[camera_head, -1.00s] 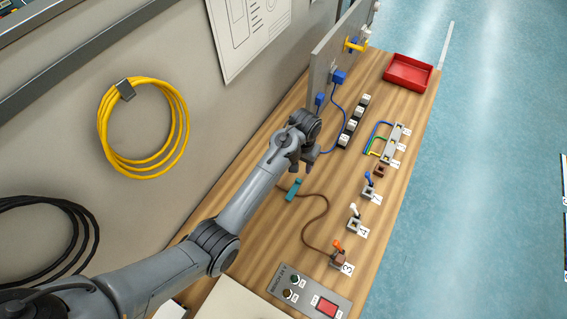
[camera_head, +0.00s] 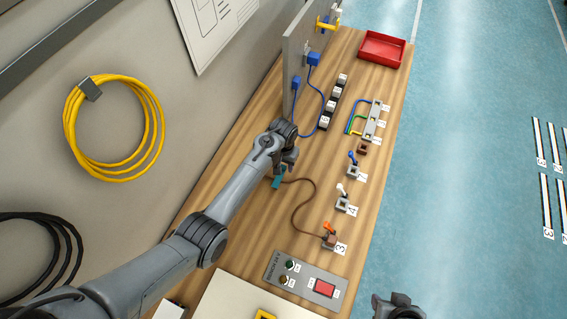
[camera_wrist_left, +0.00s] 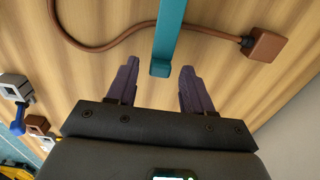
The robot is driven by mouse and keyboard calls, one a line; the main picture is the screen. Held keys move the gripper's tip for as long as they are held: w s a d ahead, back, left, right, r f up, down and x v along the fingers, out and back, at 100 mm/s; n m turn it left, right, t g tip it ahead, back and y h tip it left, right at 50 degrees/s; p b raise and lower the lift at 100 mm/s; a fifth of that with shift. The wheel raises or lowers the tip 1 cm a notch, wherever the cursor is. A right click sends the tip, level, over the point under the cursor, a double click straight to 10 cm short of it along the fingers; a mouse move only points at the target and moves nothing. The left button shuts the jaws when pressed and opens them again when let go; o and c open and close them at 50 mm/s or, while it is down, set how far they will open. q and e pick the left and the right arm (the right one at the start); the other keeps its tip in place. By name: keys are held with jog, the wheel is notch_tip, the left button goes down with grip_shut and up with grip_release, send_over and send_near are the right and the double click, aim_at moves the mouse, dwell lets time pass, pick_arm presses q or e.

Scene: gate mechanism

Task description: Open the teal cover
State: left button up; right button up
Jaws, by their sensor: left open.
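The teal piece (camera_head: 278,182) is a small upright-looking bar on the wooden bench, partly hidden by my left arm in the head view. In the left wrist view the teal bar (camera_wrist_left: 168,38) comes down from the top edge, its near end close to the fingertips. My left gripper (camera_wrist_left: 158,75) is open, with the bar's end just ahead of the gap between its purple-grey fingers and nothing held. In the head view my left gripper (camera_head: 287,168) is beside the teal piece. A dark part of my right arm (camera_head: 397,305) shows at the bottom edge; its jaws are not clear.
A brown cable (camera_head: 296,208) runs beside the teal piece; a brown block (camera_wrist_left: 268,45) shows in the wrist view. Numbered switches (camera_head: 345,205), a control panel (camera_head: 305,283) and a red tray (camera_head: 382,49) are on the bench. A grey upright panel (camera_head: 295,62) stands behind.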

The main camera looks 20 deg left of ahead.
pick_arm(q)
grip_shut()
dwell(0.4)
